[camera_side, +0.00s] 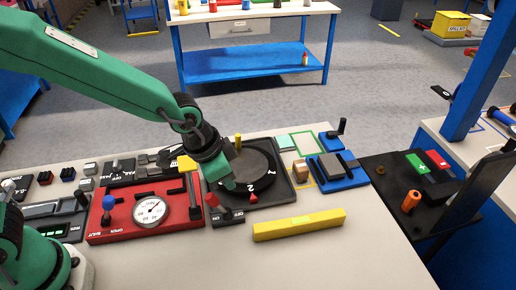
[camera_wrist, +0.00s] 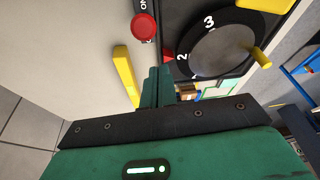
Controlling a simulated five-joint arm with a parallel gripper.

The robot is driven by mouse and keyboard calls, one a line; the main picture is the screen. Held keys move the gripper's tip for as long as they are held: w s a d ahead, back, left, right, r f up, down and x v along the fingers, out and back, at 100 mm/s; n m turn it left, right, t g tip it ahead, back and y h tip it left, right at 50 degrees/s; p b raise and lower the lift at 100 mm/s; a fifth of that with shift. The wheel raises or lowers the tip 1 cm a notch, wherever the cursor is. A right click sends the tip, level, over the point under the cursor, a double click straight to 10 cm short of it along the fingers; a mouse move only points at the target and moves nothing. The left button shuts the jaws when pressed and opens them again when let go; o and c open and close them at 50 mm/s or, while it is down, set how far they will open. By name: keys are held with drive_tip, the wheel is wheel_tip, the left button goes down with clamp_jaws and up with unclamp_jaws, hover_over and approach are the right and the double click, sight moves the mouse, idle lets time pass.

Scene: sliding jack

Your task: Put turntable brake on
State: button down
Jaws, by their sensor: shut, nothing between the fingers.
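The turntable (camera_side: 262,166) is a black disc with white numbers on a dark square base, at the middle of the side view. It also shows in the wrist view (camera_wrist: 222,50), with a yellow peg (camera_wrist: 262,57) at its rim and a red pointer (camera_wrist: 168,57) beside it. The brake is a small dark plate with a red knob (camera_side: 212,198) in front of the base's left corner; the wrist view shows the knob (camera_wrist: 144,27) beside an ON label. My gripper (camera_side: 229,184) is shut and empty, over the turntable's near left edge. It is apart from the knob in the wrist view.
A red panel (camera_side: 105,231) with a gauge and a yellow handle stands left of the turntable. A yellow bar (camera_side: 298,225) lies in front. A blue sliding fixture (camera_side: 338,178) is to the right. The bench's front right area is clear.

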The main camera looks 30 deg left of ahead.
drive_tip(key=s+a+r, duration=0.4)
drive_tip(key=r, duration=0.3)
drive_tip(key=shift+s+r, duration=0.25)
drive_tip(key=shift+s, duration=0.15)
drive_tip(key=shift+a, duration=0.1)
